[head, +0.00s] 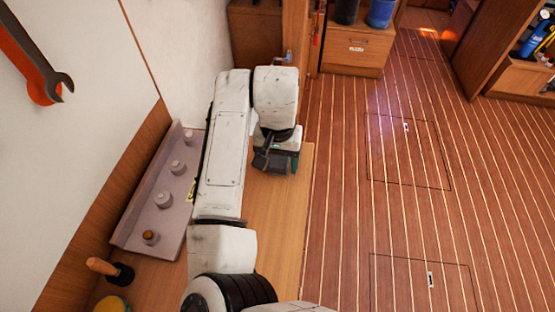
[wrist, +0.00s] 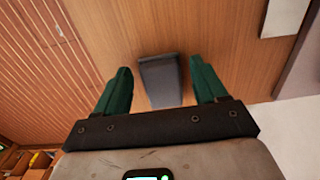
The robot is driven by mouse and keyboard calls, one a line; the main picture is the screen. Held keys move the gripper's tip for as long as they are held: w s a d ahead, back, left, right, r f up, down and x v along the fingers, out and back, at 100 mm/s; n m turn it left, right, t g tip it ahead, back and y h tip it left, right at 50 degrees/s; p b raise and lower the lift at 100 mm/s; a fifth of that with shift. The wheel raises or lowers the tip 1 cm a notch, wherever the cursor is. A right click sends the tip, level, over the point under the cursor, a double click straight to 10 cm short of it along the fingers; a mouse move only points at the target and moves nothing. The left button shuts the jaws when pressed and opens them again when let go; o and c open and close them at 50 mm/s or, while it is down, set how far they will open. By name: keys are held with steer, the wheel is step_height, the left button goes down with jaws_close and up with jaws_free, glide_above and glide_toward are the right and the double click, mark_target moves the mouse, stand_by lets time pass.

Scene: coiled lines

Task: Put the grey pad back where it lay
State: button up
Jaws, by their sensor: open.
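The grey pad (wrist: 161,80) lies on the bare wooden worktop in the wrist view. It is a dark grey block, wider at its far end. My gripper (wrist: 160,70) is open, with one green finger on each side of the pad and a visible gap to each. I cannot tell how high the fingertips are above the wood. In the head view my gripper (head: 277,160) hangs over the right part of the worktop (head: 270,225), and I cannot make out the pad there.
A grey rack (head: 129,228) with several round pegs stands along the wall, left of my arm. A wooden-handled tool (head: 104,267) and a yellow round thing (head: 112,303) are near the front. The worktop's right edge drops to a striped floor (head: 380,190).

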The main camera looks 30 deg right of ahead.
mark_target(278, 164)
step_height(278, 164, up, 12)
stand_by(0.5)
steer(key=shift+r, duration=0.1)
steer(key=s+d+f+n+t+h, duration=0.15)
steer(key=s+d+f, duration=0.3)
steer(key=d, duration=0.55)
steer(key=s+d+f+n+t+h, duration=0.1)
steer(key=s+d+f+h, duration=0.3)
steer(key=d, duration=0.5)
steer(key=s+a+f+n+y, duration=0.2)
steer(key=s+a+f, duration=0.3)
steer(key=s+f, duration=0.3)
steer(key=s+a+f+n+g+y, duration=0.1)
steer(key=s+a+f+n+y, duration=0.1)
steer(key=s+a+f, duration=0.3)
steer(key=s+f+y, duration=0.1)
steer(key=s+f, duration=0.2)
steer(key=s, duration=0.3)
steer(key=shift+s, duration=0.3)
